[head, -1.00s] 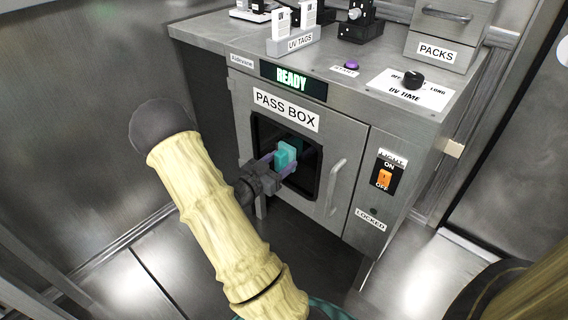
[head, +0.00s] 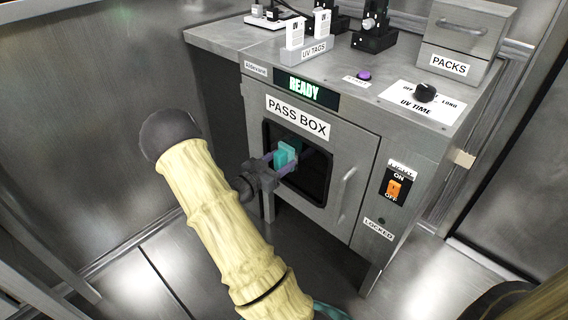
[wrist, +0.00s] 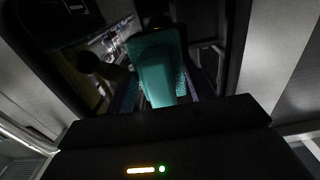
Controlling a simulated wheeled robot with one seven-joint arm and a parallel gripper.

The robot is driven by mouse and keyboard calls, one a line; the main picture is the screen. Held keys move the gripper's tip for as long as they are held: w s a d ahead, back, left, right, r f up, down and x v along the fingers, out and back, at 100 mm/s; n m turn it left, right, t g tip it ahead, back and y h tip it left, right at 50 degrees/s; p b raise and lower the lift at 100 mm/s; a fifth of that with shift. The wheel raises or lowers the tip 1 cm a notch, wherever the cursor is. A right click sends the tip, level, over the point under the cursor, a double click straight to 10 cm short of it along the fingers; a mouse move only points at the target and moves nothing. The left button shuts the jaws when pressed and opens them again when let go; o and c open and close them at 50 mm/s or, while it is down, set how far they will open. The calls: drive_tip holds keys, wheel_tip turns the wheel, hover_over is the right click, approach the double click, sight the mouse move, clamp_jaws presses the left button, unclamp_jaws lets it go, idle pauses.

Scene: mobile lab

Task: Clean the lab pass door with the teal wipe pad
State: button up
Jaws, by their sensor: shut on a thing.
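The pass box door (head: 355,165) is a grey metal panel with a dark window (head: 312,185) and a vertical handle (head: 346,194) at its right. It looks shut. My gripper (head: 280,160) is shut on the teal wipe pad (head: 286,154) and holds it in front of the left part of the window. In the wrist view the teal pad (wrist: 158,75) sits between my fingers, with the dark window behind it. I cannot tell whether the pad touches the glass.
Above the door a display (head: 306,91) reads READY. A UV tags holder (head: 308,51), a purple button (head: 363,76), a black knob (head: 425,92) and a packs box (head: 463,38) are on top. An orange switch (head: 393,187) is right of the door. Floor is clear at left.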

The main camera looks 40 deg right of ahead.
drive_tip(key=shift+w, duration=0.25)
drive_tip(key=shift+a, duration=0.1)
drive_tip(key=shift+s+a+p, duration=0.15)
drive_tip(key=shift+a+p, duration=0.25)
drive_tip(key=shift+a, duration=1.1)
drive_tip(key=shift+s+a+p, duration=0.15)
drive_tip(key=shift+a+p, duration=0.25)
drive_tip(key=shift+a, duration=1.05)
drive_tip(key=shift+a, duration=0.1)
drive_tip(key=a+p, duration=0.1)
drive_tip(key=a, duration=0.1)
drive_tip(key=shift+s+a, duration=0.1)
drive_tip(key=shift+a, duration=0.3)
drive_tip(key=shift+d, duration=0.2)
drive_tip(key=shift+w+d+p, duration=0.15)
drive_tip(key=shift+d, duration=1.55)
drive_tip(key=shift+w+d+p, duration=0.15)
drive_tip(key=shift+d, duration=1.5)
